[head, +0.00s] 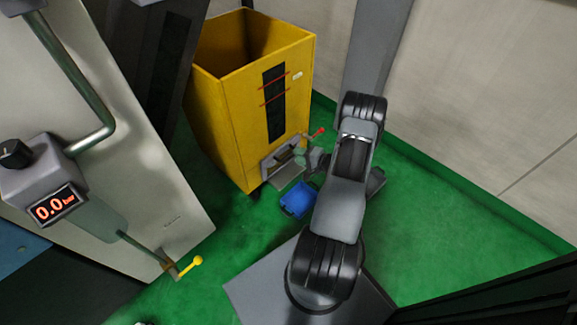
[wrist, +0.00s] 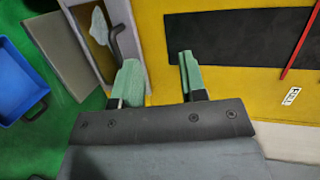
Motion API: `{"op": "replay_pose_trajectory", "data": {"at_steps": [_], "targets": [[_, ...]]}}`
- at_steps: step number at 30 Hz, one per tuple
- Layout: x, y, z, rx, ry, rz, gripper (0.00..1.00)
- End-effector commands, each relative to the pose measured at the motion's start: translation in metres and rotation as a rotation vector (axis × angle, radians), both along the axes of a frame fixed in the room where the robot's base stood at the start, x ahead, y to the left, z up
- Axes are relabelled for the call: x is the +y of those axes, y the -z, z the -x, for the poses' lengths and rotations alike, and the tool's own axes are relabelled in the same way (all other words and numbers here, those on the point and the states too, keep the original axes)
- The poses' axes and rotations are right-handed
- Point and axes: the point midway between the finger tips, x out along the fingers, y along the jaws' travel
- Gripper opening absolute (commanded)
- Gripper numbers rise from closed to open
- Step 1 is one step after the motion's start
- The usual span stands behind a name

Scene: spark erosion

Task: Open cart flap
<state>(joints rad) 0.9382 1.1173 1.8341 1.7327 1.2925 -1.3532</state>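The yellow cart (head: 230,110) stands upright, open at the top, with a grey-framed opening low on its front. A flat grey plate (head: 287,175), which looks like the flap, juts out below this opening; the plate also shows in the wrist view (wrist: 62,50). A bent grey lever (wrist: 117,42) shows beside the opening, its lower end hidden behind a finger. A red-tipped handle (head: 318,132) sticks out near the opening in the head view. My gripper (wrist: 160,85) is open and empty, its green fingers apart in front of the yellow panel. Contact with the lever cannot be told.
A blue bin (head: 298,200) stands on the green floor below the plate; it also shows in the wrist view (wrist: 18,85). A large grey machine with a yellow-knobbed lever (head: 190,266) is at the left. A grey post and pale wall are behind. Green floor is clear at the right.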

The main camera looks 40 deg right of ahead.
Motion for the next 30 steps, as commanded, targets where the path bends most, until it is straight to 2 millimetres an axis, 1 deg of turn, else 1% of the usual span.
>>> {"op": "replay_pose_trajectory", "data": {"at_steps": [1, 3, 7, 10, 13, 24, 30], "targets": [[-0.011, 0.031, 0.007, -0.010, 0.059, -0.004, 0.39], [-0.024, 0.053, 0.015, -0.022, 0.127, 0.001, 0.39], [-0.037, 0.078, 0.024, -0.035, 0.205, 0.010, 0.39], [-0.040, 0.087, 0.021, -0.040, 0.230, 0.017, 0.39], [-0.038, 0.092, 0.010, -0.040, 0.235, 0.019, 0.39], [-0.025, 0.107, -0.058, -0.041, 0.234, 0.018, 0.39], [-0.021, 0.112, -0.085, -0.040, 0.236, 0.018, 0.39]]}}
